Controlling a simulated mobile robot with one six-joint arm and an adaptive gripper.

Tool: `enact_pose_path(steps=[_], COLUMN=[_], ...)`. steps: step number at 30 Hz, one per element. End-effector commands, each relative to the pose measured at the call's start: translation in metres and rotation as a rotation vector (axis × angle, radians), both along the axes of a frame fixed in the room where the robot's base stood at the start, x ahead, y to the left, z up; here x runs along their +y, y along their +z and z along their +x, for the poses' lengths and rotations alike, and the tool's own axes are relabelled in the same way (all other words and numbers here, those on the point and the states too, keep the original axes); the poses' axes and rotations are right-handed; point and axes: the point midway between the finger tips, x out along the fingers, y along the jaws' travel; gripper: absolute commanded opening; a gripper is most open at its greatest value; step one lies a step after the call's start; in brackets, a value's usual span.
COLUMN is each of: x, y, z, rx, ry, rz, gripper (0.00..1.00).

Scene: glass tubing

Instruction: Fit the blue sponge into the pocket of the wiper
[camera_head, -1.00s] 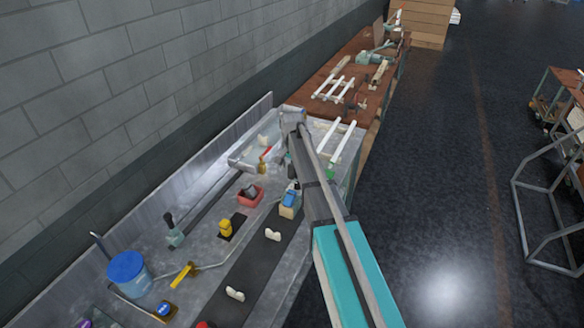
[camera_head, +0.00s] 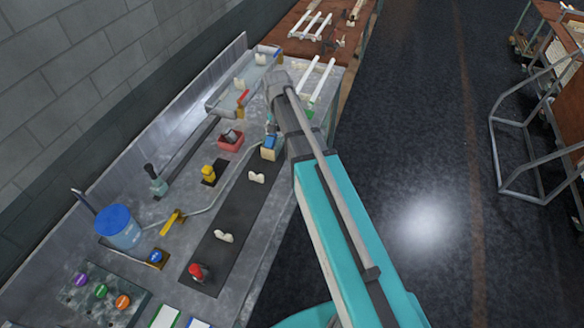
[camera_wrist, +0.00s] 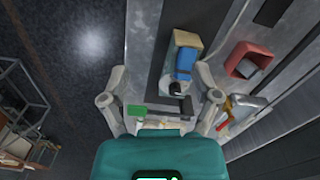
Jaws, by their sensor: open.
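A blue piece (camera_head: 270,141), which may be the sponge, sits at a beige block (camera_head: 268,154) near the far end of the dark mat. In the wrist view the blue piece (camera_wrist: 185,62) lies against the beige block (camera_wrist: 187,39), with a black knob-like part (camera_wrist: 176,88) beside it. I cannot tell which thing is the wiper, and no pocket can be made out. My gripper (camera_wrist: 161,72) is open and empty, its fingers spread wide above the bench. The blue piece is between the fingers in the picture, nearer the right one, and apart from both.
A red bin (camera_head: 231,140) stands left of the block. White tubes (camera_head: 318,82) lie at the far end. The floor to the right is clear up to a metal frame (camera_head: 497,150).

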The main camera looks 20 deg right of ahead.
Motion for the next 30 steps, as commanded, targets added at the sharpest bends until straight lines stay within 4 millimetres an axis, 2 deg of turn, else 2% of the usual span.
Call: enact_pose_path(steps=[1, 6, 9, 13, 18, 30], x=[0.000, 0.001, 0.002, 0.002, 0.001, 0.001], y=[0.000, 0.000, 0.000, 0.000, 0.000, 0.000], z=[-0.029, -0.090, -0.123, -0.154, -0.174, -0.175], rx=[0.000, 0.000, 0.000, 0.001, 0.001, 0.001], ry=[0.035, 0.165, 0.236, 0.308, 0.360, 0.369], rz=[0.000, 0.000, -0.001, -0.001, -0.001, -0.001], gripper=[0.80, 0.80, 0.80, 0.80, 0.80, 0.80])
